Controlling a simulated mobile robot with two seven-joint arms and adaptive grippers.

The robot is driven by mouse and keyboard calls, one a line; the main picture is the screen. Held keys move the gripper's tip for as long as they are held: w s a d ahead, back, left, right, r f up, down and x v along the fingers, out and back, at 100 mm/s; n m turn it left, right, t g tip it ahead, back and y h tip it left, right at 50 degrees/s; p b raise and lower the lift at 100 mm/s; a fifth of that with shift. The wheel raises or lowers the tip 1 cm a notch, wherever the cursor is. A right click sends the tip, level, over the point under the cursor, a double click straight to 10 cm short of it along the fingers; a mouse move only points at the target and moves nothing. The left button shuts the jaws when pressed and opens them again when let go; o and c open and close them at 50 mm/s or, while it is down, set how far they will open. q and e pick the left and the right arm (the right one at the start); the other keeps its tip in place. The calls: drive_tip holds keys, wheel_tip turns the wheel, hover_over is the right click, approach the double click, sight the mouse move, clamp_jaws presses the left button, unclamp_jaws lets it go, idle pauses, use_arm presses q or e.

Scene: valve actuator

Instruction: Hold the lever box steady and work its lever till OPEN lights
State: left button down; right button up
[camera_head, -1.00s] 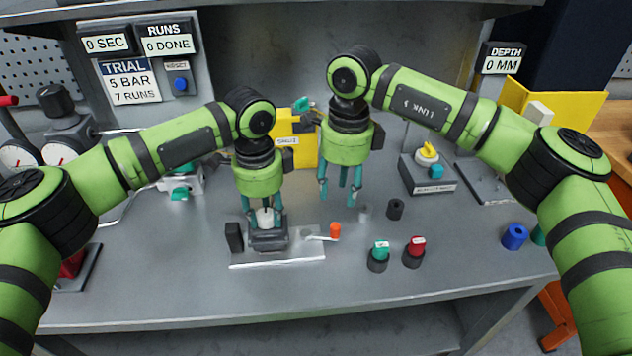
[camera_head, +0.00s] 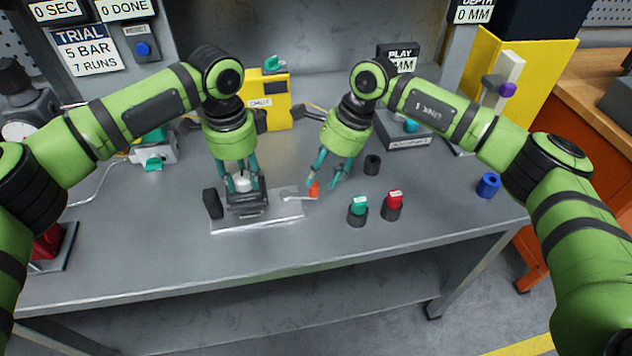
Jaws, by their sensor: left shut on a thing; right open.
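The lever box (camera_head: 247,204) is a dark grey block on a pale metal plate (camera_head: 270,221). A metal lever (camera_head: 290,196) sticks out to its right and ends in an orange knob (camera_head: 314,191). My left gripper (camera_head: 242,187) points down and is shut on the lever box at its white round top. My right gripper (camera_head: 324,184) is open, with its fingertips around or just beside the orange knob; I cannot tell if they touch it. A yellow box (camera_head: 275,112) behind carries a sign reading SHUT (camera_head: 260,102).
A black block (camera_head: 212,204) stands left of the lever box. Green-topped (camera_head: 358,208) and red-topped (camera_head: 393,204) pieces stand to the right, with a black ring (camera_head: 372,164) behind and a blue cylinder (camera_head: 488,185) further right. The front of the bench is clear.

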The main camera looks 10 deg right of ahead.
sight(316, 184)
drive_tip(key=shift+x, duration=1.9)
clamp_jaws()
